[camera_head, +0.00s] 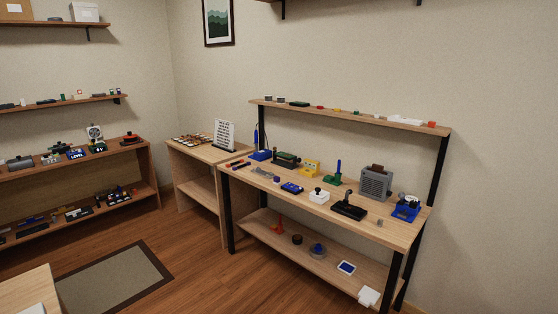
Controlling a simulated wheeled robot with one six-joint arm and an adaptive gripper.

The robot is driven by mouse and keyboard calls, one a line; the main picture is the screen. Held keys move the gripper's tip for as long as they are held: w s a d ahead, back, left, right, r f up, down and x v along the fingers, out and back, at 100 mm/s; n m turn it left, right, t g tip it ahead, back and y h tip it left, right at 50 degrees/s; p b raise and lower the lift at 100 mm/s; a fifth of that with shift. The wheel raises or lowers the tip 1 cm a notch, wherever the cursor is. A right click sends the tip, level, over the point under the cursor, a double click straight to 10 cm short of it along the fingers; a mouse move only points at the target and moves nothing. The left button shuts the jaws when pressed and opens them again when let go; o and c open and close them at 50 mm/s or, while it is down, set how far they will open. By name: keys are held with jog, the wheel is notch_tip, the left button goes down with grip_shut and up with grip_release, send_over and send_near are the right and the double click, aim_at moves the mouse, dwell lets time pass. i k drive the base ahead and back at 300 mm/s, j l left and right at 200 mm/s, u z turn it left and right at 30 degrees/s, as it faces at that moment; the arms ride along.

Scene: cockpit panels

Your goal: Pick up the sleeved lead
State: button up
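I cannot make out the sleeved lead for certain at this size. A thin grey, cord-like thing (262,172) lies near the left end of the wooden workbench (385,232). Dark and red slim pieces (238,163) lie close by at the bench's left edge. Either could be a lead, but no sleeve can be told. My gripper is not in view.
The bench also bears a blue box (292,188), a white box (319,196), a black device (348,207) and a grey speaker-like unit (376,184). A side table (196,150) adjoins it. Shelves line the left wall. The floor by the mat (115,279) is clear.

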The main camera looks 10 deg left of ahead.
aim_at(228, 166)
jog(key=i+u, duration=0.1)
jog(key=i, duration=0.4)
jog(key=i+l+u, duration=0.15)
jog(key=i, duration=0.35)
jog(key=i+l+u, duration=0.1)
jog(key=i, duration=0.35)
jog(key=i+l+u, duration=0.1)
jog(key=i+l, duration=0.2)
jog(key=i, duration=0.2)
jog(key=i+j+u, duration=0.25)
jog(key=i, duration=0.35)
jog(key=i+u, duration=0.25)
jog(key=i, duration=0.35)
